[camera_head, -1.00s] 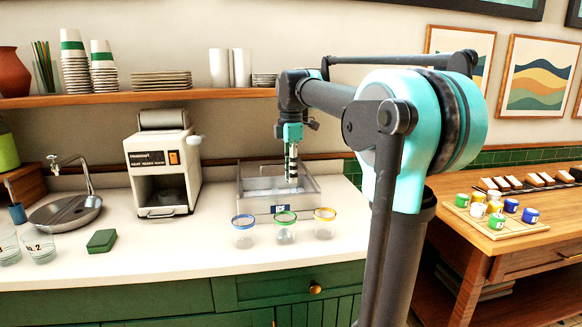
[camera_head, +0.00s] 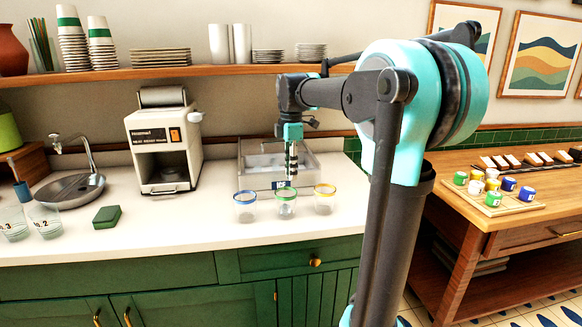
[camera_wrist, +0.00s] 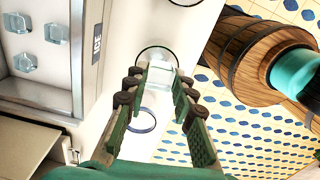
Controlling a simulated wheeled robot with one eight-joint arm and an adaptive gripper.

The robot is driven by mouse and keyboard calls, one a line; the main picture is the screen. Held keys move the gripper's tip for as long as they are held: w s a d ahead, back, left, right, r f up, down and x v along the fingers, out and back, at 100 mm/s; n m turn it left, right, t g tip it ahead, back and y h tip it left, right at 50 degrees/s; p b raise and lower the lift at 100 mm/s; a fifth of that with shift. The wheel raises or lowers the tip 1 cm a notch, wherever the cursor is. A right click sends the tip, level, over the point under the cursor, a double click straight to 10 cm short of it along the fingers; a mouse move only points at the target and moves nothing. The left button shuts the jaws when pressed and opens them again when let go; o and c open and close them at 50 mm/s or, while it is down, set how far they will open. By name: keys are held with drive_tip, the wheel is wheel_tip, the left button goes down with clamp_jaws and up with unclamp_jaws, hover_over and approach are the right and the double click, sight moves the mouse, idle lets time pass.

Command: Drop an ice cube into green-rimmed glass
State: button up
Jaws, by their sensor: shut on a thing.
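My gripper (camera_head: 290,178) points down above the row of glasses, near the front of the ice bin. In the wrist view, my gripper (camera_wrist: 159,76) is shut on a clear ice cube (camera_wrist: 160,76) between the fingertips. The green-rimmed glass (camera_head: 286,208) stands upright on the counter, the middle one of three. In the wrist view its round rim (camera_wrist: 157,48) shows just behind the cube, partly hidden by it. I cannot tell the exact height of the cube above the rim.
The blue-rimmed glass (camera_head: 245,208) stands to the left and the yellow-rimmed glass (camera_head: 324,202) to the right. The ice bin (camera_head: 308,172) is behind them; loose cubes (camera_wrist: 55,32) lie in it.

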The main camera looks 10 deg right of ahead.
drive_tip(key=o, duration=1)
drive_tip(key=shift+c, duration=0.2)
wheel_tip(320, 180, up, 12)
